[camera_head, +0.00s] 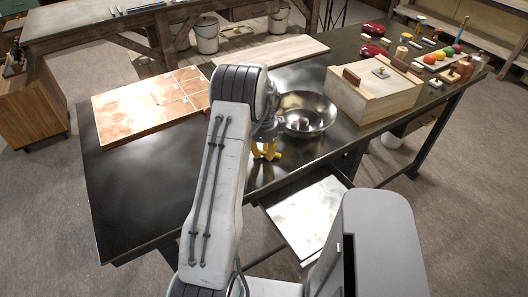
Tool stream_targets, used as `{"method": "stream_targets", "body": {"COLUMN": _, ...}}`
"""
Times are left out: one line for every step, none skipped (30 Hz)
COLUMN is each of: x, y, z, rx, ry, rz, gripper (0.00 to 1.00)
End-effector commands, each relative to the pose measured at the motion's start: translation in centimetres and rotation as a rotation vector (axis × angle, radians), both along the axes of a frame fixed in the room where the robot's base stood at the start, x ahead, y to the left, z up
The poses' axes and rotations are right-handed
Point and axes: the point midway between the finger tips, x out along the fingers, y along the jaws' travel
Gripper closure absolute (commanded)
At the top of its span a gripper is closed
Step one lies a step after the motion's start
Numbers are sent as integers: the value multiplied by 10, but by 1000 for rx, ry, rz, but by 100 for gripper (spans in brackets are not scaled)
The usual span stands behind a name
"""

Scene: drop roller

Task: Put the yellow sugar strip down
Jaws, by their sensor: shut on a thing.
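My gripper (266,152) is at the end of my arm, low over the dark metal table (150,190), left of and nearer than the metal bowl. My arm partly hides it. Yellow shows at its fingertips. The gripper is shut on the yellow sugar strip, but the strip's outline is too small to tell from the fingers. I cannot tell whether the strip touches the tabletop.
The metal bowl (323,108) stands close right, with small things inside. A wooden box (375,98) is farther right. A copper-toned panel (140,110) and a pale board (270,52) lie at the left and back. Colored balls (430,58) and small items crowd the far right. The front left tabletop is clear.

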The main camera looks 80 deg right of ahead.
Motion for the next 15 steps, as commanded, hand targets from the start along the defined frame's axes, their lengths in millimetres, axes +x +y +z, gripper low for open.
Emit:
{"method": "stream_targets", "body": {"x": 0, "y": 0, "z": -2, "rx": 0, "ry": 0, "rz": 0, "gripper": 100}}
{"method": "stream_targets", "body": {"x": 0, "y": 0, "z": -3, "rx": 0, "ry": 0, "rz": 0, "gripper": 100}}
{"method": "stream_targets", "body": {"x": 0, "y": 0, "z": -3, "rx": 0, "ry": 0, "rz": 0, "gripper": 100}}
{"method": "stream_targets", "body": {"x": 0, "y": 0, "z": -4, "rx": 0, "ry": 0, "rz": 0, "gripper": 100}}
{"method": "stream_targets", "body": {"x": 0, "y": 0, "z": -4, "rx": 0, "ry": 0, "rz": 0, "gripper": 100}}
{"method": "stream_targets", "body": {"x": 0, "y": 0, "z": -5, "rx": 0, "ry": 0, "rz": 0, "gripper": 100}}
{"method": "stream_targets", "body": {"x": 0, "y": 0, "z": -5, "rx": 0, "ry": 0, "rz": 0, "gripper": 100}}
{"method": "stream_targets", "body": {"x": 0, "y": 0, "z": -6, "rx": 0, "ry": 0, "rz": 0, "gripper": 100}}
{"method": "stream_targets", "body": {"x": 0, "y": 0, "z": -7, "rx": 0, "ry": 0, "rz": 0, "gripper": 100}}
{"method": "stream_targets", "body": {"x": 0, "y": 0, "z": -7, "rx": 0, "ry": 0, "rz": 0, "gripper": 100}}
{"method": "stream_targets", "body": {"x": 0, "y": 0, "z": -8, "rx": 0, "ry": 0, "rz": 0, "gripper": 100}}
{"method": "stream_targets", "body": {"x": 0, "y": 0, "z": -8, "rx": 0, "ry": 0, "rz": 0, "gripper": 100}}
{"method": "stream_targets", "body": {"x": 0, "y": 0, "z": -8, "rx": 0, "ry": 0, "rz": 0, "gripper": 76}}
{"method": "stream_targets", "body": {"x": 0, "y": 0, "z": -8, "rx": 0, "ry": 0, "rz": 0, "gripper": 73}}
{"method": "stream_targets", "body": {"x": 0, "y": 0, "z": -8, "rx": 0, "ry": 0, "rz": 0, "gripper": 70}}
